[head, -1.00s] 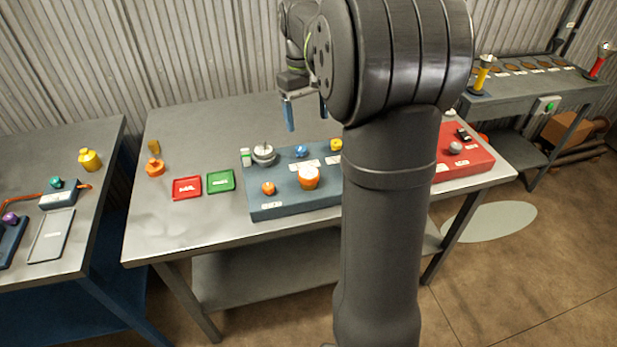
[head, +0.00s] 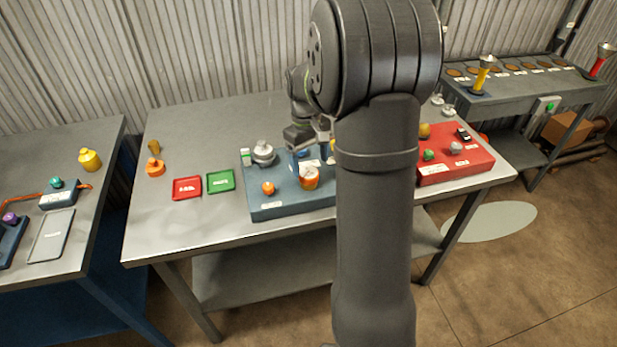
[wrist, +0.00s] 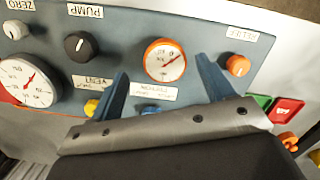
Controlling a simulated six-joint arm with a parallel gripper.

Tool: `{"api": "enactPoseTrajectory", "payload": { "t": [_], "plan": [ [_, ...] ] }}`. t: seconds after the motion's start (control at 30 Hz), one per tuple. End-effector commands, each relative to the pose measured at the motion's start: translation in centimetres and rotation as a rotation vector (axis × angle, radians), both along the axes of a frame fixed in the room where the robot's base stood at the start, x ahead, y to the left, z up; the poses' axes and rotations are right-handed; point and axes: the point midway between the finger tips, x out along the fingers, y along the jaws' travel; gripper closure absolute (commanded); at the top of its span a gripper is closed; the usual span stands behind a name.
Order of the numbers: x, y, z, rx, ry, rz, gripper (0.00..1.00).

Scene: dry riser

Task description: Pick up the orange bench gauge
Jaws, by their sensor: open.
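The orange bench gauge (head: 310,180) sits on the blue-grey panel (head: 285,208) on the middle bench. In the wrist view the gauge (wrist: 165,62) shows a white dial, a red needle and an orange rim. My gripper (wrist: 162,70) is open, with one blue finger on each side of the gauge in that view. In the head view my gripper (head: 312,157) is low over the panel, just behind the gauge. I cannot tell whether the fingers touch it. My arm hides the panel's right end in the head view.
An orange knob (wrist: 237,65) is close to the right finger, and a black knob (wrist: 78,46) and a larger white gauge (wrist: 30,82) are on the left. Red (head: 187,188) and green (head: 221,181) trays lie left of the panel. A red panel (head: 460,167) is right.

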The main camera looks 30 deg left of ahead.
Motion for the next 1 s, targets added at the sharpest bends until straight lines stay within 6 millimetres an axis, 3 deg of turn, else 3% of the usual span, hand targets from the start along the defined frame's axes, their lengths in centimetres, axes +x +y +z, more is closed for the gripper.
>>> {"api": "enactPoseTrajectory", "payload": {
  "t": [0.3, 0.57, 0.63, 0.87, 1.0],
  "plan": [
    [-0.5, 0.2, -4.3, -0.002, 0.002, -0.001, 0.26],
    [-0.5, 0.1, -4.7, -0.001, 0.001, 0.0, 0.26],
    [-0.5, 0.1, -4.7, -0.001, 0.001, 0.0, 0.34],
    [-0.5, 0.1, -4.7, 0.0, 0.001, 0.0, 0.79],
    [-0.5, 0.2, -4.6, 0.0, 0.0, 0.0, 0.8]
  ]
}}
